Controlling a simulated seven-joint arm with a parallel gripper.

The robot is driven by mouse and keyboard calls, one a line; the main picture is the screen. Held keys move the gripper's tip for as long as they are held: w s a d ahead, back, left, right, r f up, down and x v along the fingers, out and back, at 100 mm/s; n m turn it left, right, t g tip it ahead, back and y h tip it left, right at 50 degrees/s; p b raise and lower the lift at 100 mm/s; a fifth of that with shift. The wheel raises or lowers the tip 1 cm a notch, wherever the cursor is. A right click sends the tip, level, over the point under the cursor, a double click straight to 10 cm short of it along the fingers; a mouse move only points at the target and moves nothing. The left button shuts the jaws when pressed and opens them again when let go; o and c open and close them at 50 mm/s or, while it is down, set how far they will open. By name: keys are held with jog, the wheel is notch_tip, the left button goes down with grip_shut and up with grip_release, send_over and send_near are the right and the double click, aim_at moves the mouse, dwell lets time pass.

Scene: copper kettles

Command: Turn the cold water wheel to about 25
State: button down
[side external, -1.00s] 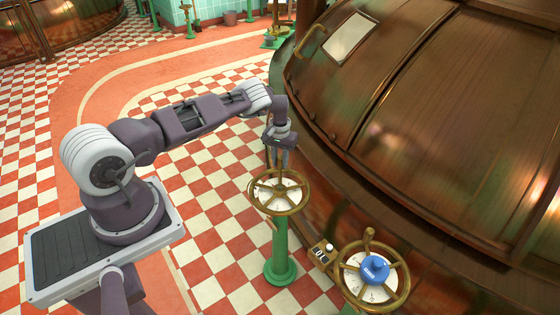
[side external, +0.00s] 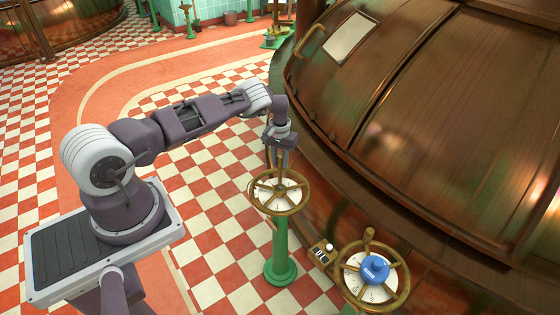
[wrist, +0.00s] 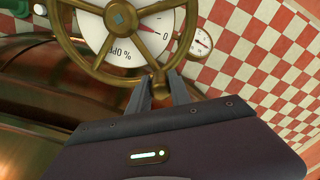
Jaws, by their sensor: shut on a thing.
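A brass handwheel (side external: 279,189) with a white dial stands on a green post. It also shows in the wrist view (wrist: 125,18), with a teal mark on its hub and a dial reading "% OPEN", with a 0 and a red wedge. My gripper (side external: 281,164) is at the far side of this wheel. In the wrist view, my gripper (wrist: 158,88) is shut on a brass part at the wheel's rim; the fingers partly hide it. A second brass wheel (side external: 404,282) with a blue hub (side external: 374,269) stands nearer, at the lower right, apart from my gripper. I cannot read its dial.
A big copper kettle (side external: 440,120) rises close to the right of the wheels. A small box with switches (side external: 321,253) sits between the wheels. A small round gauge (wrist: 196,41) is beside the dial in the wrist view. Open checkered floor (side external: 215,215) lies left of the post.

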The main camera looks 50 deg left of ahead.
jog(key=shift+s+a+r+n, duration=0.1)
jog(key=shift+s+a+n, duration=0.4)
jog(key=shift+s+n, duration=0.45)
jog(key=shift+s+a+n, duration=0.2)
jog(key=shift+s+n, duration=0.25)
jog(key=shift+n, duration=0.4)
jog(key=s+n, duration=0.1)
jog(key=n, duration=0.1)
jog(key=s+n, duration=0.1)
jog(key=shift+s+a, duration=0.25)
jog(key=shift+s, duration=0.05)
jog(key=shift+s+n, duration=0.9)
jog(key=shift+n, duration=0.2)
jog(key=c, duration=1.2)
grip_release()
jog(key=shift+d, duration=0.1)
